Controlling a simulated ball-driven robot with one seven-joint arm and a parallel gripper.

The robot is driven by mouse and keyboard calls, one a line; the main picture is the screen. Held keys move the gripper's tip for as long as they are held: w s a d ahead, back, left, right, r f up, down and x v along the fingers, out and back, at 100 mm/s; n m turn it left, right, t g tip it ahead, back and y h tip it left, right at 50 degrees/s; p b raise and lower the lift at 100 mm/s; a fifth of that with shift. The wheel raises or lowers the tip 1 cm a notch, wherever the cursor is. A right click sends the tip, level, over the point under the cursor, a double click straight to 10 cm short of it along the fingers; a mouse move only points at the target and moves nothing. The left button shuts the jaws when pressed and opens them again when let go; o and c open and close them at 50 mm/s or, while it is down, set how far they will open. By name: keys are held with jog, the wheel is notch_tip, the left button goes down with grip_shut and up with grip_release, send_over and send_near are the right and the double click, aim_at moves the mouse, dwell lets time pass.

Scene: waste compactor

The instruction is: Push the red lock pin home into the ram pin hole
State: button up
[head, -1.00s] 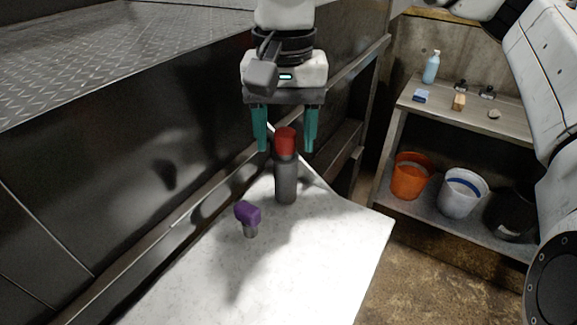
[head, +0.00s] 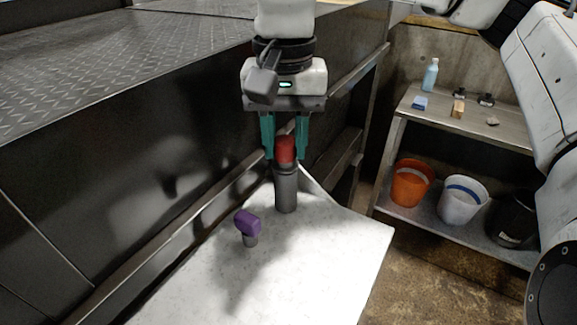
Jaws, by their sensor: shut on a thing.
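The red lock pin (head: 286,149) has a red head on top of a dark grey cylindrical body (head: 286,190), which stands upright on the white tabletop (head: 330,265). My gripper (head: 286,153) points down from above, its two teal fingers shut on the red head, one on each side. A second pin with a purple head (head: 247,222) and a short grey shank stands on the tabletop to the left and nearer. The ram pin hole cannot be made out in this view.
A dark metal wall (head: 130,170) with a ledge runs along the left. At the right, a shelf (head: 470,120) holds a blue bottle (head: 430,75) and small items, with an orange bucket (head: 411,185), a white bucket (head: 462,200) and a black bucket below. The front tabletop is clear.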

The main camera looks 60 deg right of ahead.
notch_tip(320, 180, up, 11)
jog(key=p, duration=0.6)
jog(key=shift+f+p, duration=0.15)
jog(key=shift+p, duration=0.15)
dwell(0.8)
